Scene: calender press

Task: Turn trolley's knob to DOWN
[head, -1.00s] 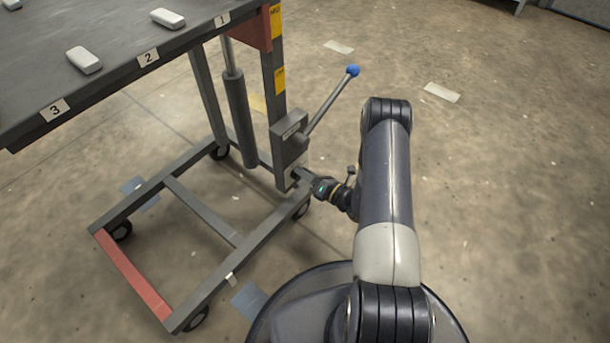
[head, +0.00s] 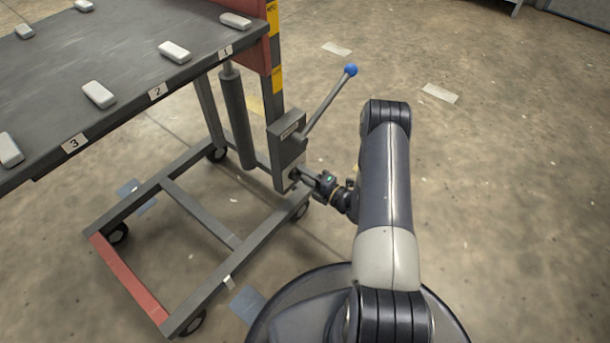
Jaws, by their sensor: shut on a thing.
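The trolley (head: 195,206) stands at the left with its dark platform (head: 90,58) on top. A grey control box (head: 287,137) sits on its upright, with a lever that ends in a blue ball. The knob (head: 294,174) is low on this box, small and mostly hidden by my gripper. My gripper (head: 301,176) reaches in from the right and is shut on the knob. The knob's markings are too small to read.
Several grey blocks (head: 98,95) lie on the platform, whose front edge carries labels 1, 2 and 3. The blue-tipped lever (head: 328,104) slants up above my gripper. The concrete floor at the right is clear apart from pale patches.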

